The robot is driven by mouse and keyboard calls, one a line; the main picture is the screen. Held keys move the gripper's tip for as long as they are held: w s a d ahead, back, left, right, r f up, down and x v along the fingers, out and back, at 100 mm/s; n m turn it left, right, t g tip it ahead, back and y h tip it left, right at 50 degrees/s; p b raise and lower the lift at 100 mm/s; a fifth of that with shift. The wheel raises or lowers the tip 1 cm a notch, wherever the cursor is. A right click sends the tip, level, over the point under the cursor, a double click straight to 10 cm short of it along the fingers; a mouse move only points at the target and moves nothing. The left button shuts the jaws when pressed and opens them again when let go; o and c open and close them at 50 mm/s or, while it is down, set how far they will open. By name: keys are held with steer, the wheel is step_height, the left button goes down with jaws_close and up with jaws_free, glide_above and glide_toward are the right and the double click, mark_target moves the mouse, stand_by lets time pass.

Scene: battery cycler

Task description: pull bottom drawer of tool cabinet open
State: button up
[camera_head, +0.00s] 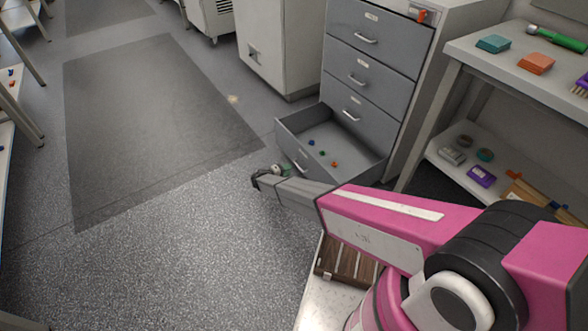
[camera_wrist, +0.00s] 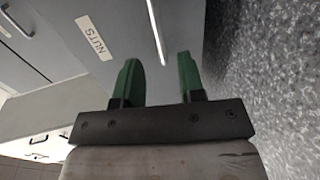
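The grey tool cabinet (camera_head: 372,75) stands at the upper middle of the head view. Its bottom drawer (camera_head: 287,143) is pulled well out, with a few small coloured pieces inside. My gripper (camera_head: 272,173) is in front of the drawer, to the left of the handle.
The upper drawers (camera_head: 357,78) are shut. A bench with a lower shelf (camera_head: 500,85) stands right of the cabinet. A white cabinet (camera_head: 280,45) stands left of it. The floor with a dark mat (camera_head: 150,120) is clear on the left.

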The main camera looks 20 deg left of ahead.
steer(key=v, duration=0.3)
steer(key=shift+s+a, duration=0.2)
steer(key=shift+s, duration=0.1)
stand_by(0.3)
